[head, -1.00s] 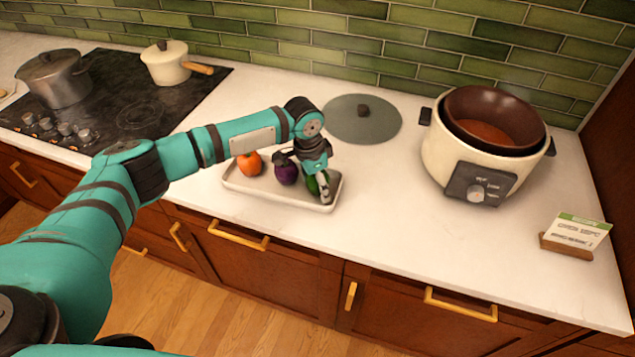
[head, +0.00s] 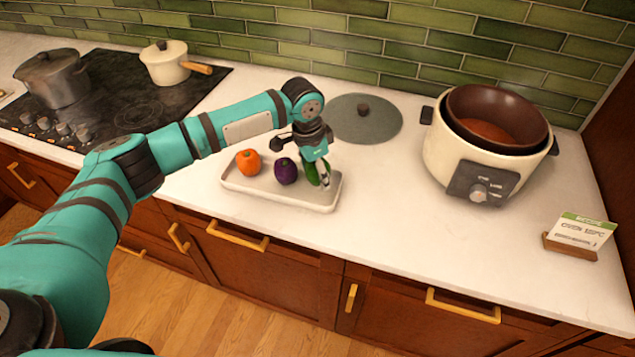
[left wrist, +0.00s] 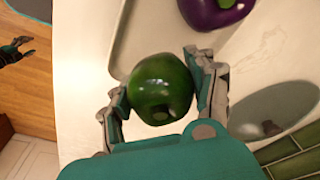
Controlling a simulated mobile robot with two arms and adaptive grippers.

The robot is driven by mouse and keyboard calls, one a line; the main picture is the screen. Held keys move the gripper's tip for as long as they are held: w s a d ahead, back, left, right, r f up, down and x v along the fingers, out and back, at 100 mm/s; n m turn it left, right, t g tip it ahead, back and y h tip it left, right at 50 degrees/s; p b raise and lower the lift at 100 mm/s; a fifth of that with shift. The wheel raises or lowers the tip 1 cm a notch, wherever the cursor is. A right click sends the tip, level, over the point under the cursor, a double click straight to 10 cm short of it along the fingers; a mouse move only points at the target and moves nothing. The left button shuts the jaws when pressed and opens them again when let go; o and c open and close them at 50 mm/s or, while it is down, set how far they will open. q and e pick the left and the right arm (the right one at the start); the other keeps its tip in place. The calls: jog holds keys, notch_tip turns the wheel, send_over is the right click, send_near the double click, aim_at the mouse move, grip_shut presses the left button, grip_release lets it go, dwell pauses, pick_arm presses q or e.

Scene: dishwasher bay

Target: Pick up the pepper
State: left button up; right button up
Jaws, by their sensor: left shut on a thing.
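A green pepper (left wrist: 160,85) sits between the two fingers of my left gripper (left wrist: 165,100) in the left wrist view, with a finger on each side. In the head view my left gripper (head: 320,178) is above the right end of the white tray, and only part of the green pepper (head: 311,174) shows beside the fingers. The gripper is shut on it. The pepper appears raised a little above the tray (head: 240,188), though its underside is partly hidden.
An orange vegetable (head: 248,163) and a purple one (head: 286,171) lie in the tray. A grey lid (head: 375,122) lies behind it. A cream cooker (head: 460,165) stands to the right, with a small sign (head: 578,233) nearer the front. Counter between tray and cooker is clear.

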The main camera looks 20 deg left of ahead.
pick_arm(q)
jog(key=s+r+b, duration=0.1)
jog(key=s+b, duration=0.1)
jog(key=s, duration=1.4)
jog(key=shift+a+r+b, duration=0.25)
jog(key=shift+r+b, duration=0.05)
jog(key=shift+b, duration=0.1)
